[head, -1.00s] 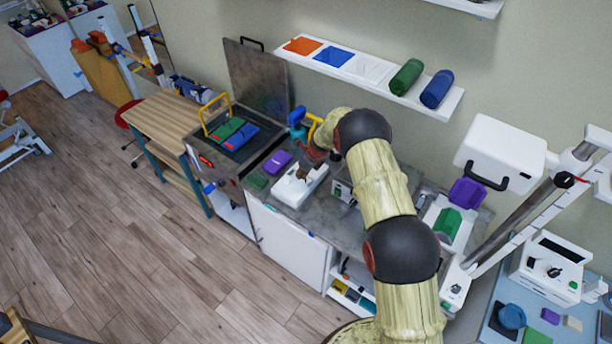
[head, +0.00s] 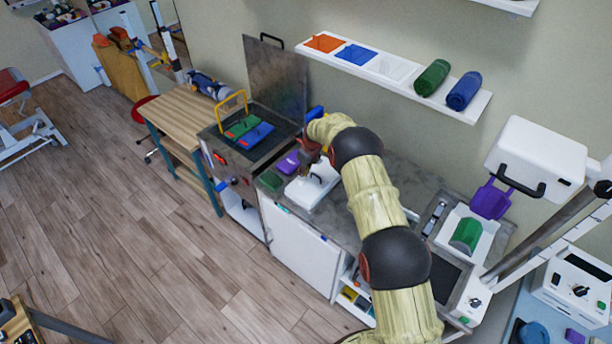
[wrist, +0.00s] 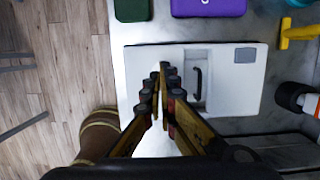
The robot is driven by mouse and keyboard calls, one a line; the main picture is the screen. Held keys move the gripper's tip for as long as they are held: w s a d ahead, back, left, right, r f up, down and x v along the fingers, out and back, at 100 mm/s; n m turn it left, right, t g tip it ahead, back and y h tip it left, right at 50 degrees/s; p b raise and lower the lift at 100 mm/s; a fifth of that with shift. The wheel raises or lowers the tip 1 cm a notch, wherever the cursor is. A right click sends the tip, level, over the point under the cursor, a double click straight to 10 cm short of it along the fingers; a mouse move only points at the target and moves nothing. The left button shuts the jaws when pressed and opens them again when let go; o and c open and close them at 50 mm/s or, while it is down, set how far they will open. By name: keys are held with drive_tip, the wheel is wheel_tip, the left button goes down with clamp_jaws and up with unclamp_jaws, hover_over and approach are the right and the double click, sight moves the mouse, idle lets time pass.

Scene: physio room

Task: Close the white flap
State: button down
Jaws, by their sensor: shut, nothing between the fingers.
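The low white unit (head: 322,188) sits on the grey counter, with a black handle on its top. In the wrist view its white top (wrist: 225,104) looks flat, with a grey recess holding the black handle (wrist: 196,86) and a small grey patch at one corner. I take the flap to be part of this top; its edge is not clear, and I cannot tell whether it is fully down. My gripper (wrist: 162,72) is shut and empty over the left part of the top, beside the handle. Whether the fingertips touch it cannot be told. In the head view my arm partly hides the unit.
A purple block (head: 289,163) and a green block (head: 270,180) lie left of the unit. An open metal case (head: 275,78) with its lid raised stands beyond them. A yellow-handled tool (wrist: 298,31) is near the unit. At right, a white lid with black handle (head: 537,158) stands raised.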

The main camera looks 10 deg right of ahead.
drive_tip(key=shift+w+a+f+b, duration=0.45)
drive_tip(key=shift+f+b, duration=0.3)
drive_tip(key=shift+b, duration=0.3)
drive_tip(key=shift+w+a+f+b, duration=0.45)
drive_tip(key=shift+f+b, duration=0.3)
drive_tip(key=shift+b, duration=0.3)
drive_tip(key=shift+r, duration=0.1)
